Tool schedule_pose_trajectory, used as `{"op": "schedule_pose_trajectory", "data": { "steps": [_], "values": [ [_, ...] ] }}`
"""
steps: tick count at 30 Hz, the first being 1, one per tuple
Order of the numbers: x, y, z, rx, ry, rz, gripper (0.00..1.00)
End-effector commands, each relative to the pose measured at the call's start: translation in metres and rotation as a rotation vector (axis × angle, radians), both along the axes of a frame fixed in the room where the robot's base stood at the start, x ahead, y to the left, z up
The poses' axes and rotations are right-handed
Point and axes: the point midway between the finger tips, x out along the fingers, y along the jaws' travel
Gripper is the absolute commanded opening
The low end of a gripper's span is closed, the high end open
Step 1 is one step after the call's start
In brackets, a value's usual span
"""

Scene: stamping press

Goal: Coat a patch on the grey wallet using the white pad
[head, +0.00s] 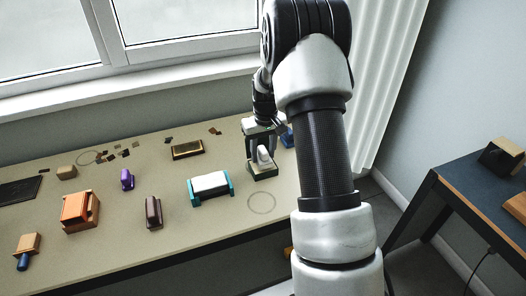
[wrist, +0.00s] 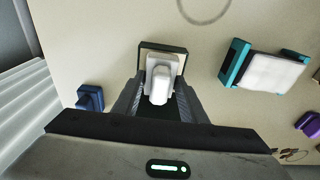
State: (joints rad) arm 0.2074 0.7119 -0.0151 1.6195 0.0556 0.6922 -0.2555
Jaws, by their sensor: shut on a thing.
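The white pad (head: 263,155) has a pale upright grip and sits at a dark green square tray (head: 264,173) near the table's right end. My gripper (head: 259,158) is shut on the white pad. In the wrist view, the pad (wrist: 160,82) is between the fingers, over the tray (wrist: 176,48); I cannot tell whether it touches the tray. A pale grey-white slab (head: 209,182), seemingly the grey wallet, lies between teal end brackets left of my gripper. It also shows in the wrist view (wrist: 272,73), with its top bare.
A blue object (wrist: 90,98) stands close by my gripper. A drawn ring (head: 261,203) marks the table in front. A dark brown block (head: 153,212), purple block (head: 127,180), orange block (head: 79,211) and brass-coloured tray (head: 187,149) stand farther left. The window wall is behind.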

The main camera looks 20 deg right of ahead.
Motion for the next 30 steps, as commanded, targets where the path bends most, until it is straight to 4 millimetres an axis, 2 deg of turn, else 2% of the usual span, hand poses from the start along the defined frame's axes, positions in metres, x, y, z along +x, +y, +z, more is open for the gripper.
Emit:
{"op": "schedule_pose_trajectory", "data": {
  "steps": [30],
  "values": [
    [0.0001,0.0000,-0.0048,0.000,0.000,0.000,0.21]
  ]
}}
